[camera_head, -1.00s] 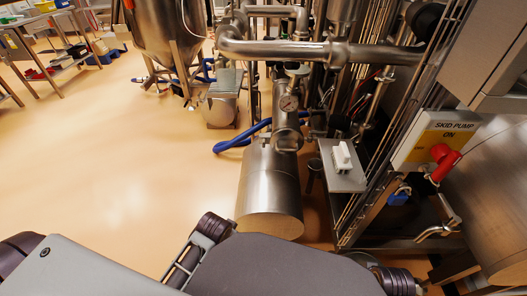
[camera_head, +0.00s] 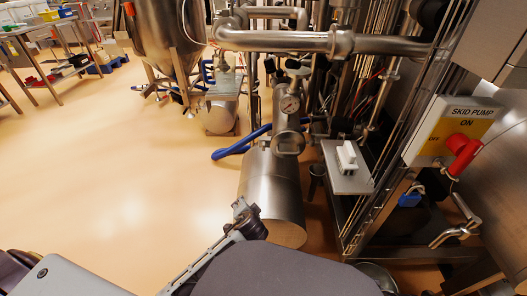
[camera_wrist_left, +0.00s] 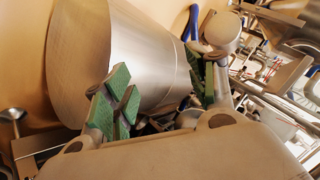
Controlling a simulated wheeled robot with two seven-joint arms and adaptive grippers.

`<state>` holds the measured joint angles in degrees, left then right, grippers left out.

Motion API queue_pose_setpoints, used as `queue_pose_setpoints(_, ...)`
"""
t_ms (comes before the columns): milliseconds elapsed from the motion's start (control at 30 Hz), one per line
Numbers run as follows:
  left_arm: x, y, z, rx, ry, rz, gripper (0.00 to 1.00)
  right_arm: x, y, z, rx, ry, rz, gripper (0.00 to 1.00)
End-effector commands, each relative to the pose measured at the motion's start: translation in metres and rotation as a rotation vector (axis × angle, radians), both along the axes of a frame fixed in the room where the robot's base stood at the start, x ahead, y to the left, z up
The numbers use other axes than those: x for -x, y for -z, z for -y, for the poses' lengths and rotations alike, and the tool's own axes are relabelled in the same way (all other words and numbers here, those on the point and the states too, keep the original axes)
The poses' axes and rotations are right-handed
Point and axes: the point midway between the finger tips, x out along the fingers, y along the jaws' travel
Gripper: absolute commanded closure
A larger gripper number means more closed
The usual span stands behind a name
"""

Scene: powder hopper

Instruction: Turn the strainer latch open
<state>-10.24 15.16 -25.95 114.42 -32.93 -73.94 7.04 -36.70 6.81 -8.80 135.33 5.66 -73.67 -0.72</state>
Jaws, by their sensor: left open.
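My left gripper (camera_head: 247,217) is in front of the steel cylinder (camera_head: 268,180) in the head view, overlapping its lower left part. In the left wrist view, the left gripper (camera_wrist_left: 160,97) has its green-padded fingers spread apart with nothing held between them. The steel cylinder (camera_wrist_left: 150,55) fills the space beyond the fingers; contact cannot be told. I cannot clearly make out which part is the strainer latch. My right gripper is not in view.
A plate with a white block (camera_head: 346,157) is right of the cylinder. The skid pump box (camera_head: 452,130) with its red handle (camera_head: 463,152), a blue padlock (camera_head: 410,199) and a metal lever (camera_head: 457,222) are farther right. A blue hose (camera_head: 240,143) lies behind left. Open floor is at left.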

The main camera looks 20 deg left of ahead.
Motion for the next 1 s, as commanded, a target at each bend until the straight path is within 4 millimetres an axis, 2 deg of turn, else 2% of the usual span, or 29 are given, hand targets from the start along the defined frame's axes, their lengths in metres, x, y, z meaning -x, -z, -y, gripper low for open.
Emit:
queue_pose_setpoints(33, -0.013, -0.001, 0.000, -0.044, 0.020, 0.028, 0.43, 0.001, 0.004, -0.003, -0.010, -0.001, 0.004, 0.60)
queue_pose_setpoints(200, -0.051, -0.007, 0.003, -0.197, 0.096, 0.127, 0.43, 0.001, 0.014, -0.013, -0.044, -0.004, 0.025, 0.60)
queue_pose_setpoints(600, -0.133, -0.029, 0.010, -0.584, 0.314, 0.344, 0.43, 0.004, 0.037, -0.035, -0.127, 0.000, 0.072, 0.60)
queue_pose_setpoints(800, -0.162, -0.038, 0.013, -0.744, 0.415, 0.416, 0.43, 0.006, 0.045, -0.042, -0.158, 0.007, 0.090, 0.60)
queue_pose_setpoints(1000, -0.171, -0.040, 0.014, -0.807, 0.456, 0.440, 0.43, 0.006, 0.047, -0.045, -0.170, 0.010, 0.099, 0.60)
